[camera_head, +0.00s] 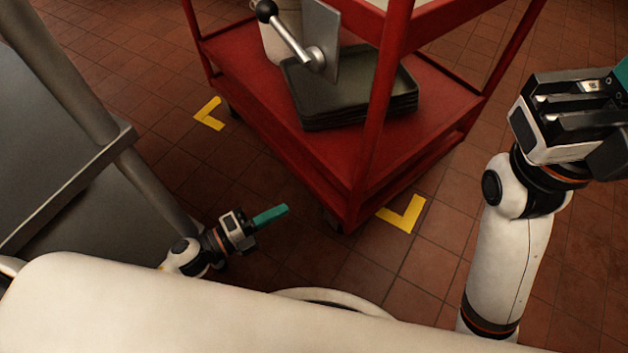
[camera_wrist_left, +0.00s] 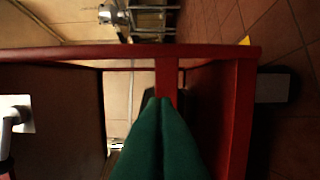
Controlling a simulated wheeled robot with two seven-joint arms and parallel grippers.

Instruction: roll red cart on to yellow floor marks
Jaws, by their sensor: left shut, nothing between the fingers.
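The red cart (camera_head: 300,150) stands on the tiled floor in front of me, its near corner pointing towards me. One L-shaped yellow mark (camera_head: 207,115) lies just left of the cart's left corner. Another yellow mark (camera_head: 403,213) lies right of its near corner. My left gripper (camera_head: 271,215) is shut and empty, low and left of the near corner, seemingly apart from the cart. In the left wrist view its green fingers (camera_wrist_left: 160,115) point at the red cart frame (camera_wrist_left: 130,52). My right gripper (camera_head: 618,95) is raised to the right of the cart; its fingertips are mostly cut off.
Dark stacked trays (camera_head: 345,90) and a pale container (camera_head: 281,40) sit on the cart's lower shelf. A metal lever (camera_head: 290,35) hangs in front of them. A grey metal table (camera_head: 60,130) stands at the left. Tiled floor (camera_head: 420,270) is bare at the front right.

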